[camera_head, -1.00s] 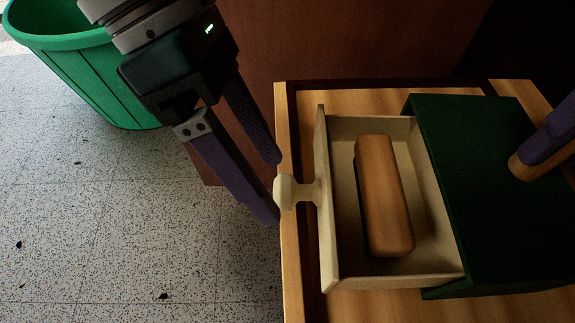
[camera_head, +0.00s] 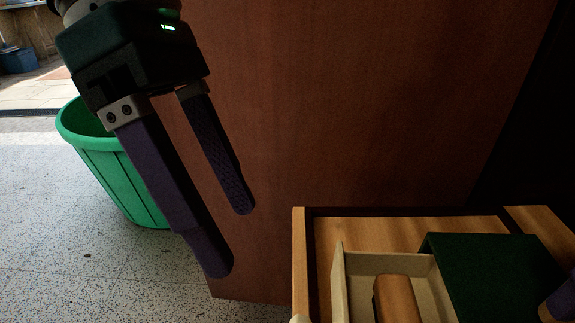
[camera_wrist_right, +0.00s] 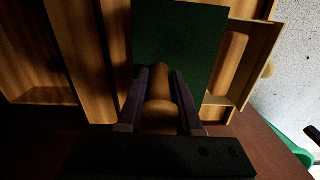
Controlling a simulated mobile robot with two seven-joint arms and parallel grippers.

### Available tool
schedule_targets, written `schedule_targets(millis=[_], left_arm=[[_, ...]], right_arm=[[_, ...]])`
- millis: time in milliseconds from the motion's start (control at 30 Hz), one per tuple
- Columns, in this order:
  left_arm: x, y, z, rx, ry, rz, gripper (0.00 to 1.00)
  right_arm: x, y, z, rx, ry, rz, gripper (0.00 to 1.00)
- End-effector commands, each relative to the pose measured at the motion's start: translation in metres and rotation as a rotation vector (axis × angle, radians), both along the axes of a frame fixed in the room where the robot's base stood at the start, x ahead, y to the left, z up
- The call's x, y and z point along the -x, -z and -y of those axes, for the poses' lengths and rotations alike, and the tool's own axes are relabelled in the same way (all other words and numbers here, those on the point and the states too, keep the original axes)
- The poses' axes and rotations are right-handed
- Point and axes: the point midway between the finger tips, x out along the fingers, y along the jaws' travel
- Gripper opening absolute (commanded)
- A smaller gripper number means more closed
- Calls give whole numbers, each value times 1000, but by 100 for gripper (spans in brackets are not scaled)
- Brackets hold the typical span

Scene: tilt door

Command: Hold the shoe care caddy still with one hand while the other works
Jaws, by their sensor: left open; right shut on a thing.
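The shoe care caddy is a dark green box (camera_head: 495,275) on a wooden surface at the lower right of the head view. Its cream drawer (camera_head: 340,285) sticks out to the left, with a wooden block (camera_head: 397,300) inside. The drawer's knob (camera_head: 300,319) is mostly cut off by the bottom edge. My left gripper (camera_head: 228,240) is open and empty, up and left of the knob and apart from it. In the right wrist view, my right gripper (camera_wrist_right: 160,88) is shut on the caddy's round wooden handle (camera_wrist_right: 158,115); the green top (camera_wrist_right: 180,40) lies behind it.
The caddy stands on a wooden tray-like top with a raised edge (camera_head: 299,255). A reddish-brown panel (camera_head: 350,110) rises behind it. A green bin (camera_head: 120,175) stands on the speckled floor (camera_head: 60,250) at left. A blue bucket (camera_head: 18,60) is far back.

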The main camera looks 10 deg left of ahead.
Motion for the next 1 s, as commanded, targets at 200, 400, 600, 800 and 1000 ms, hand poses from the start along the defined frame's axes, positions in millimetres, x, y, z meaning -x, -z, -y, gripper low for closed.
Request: schedule_targets(millis=[200,400,600,800,1000], left_arm=[[0,1,0,0,0,0,74],[0,1,0,0,0,0,74],[0,1,0,0,0,0,74],[0,0,0,0,0,0,74],[0,0,0,0,0,0,74]], right_arm=[[1,2,1,4,1,-4,0],[1,1,1,3,1,-3,50],[0,0,0,1,0,-1,69],[0,0,0,0,0,0,69],[-1,-18,-1,-2,0,4,69]])
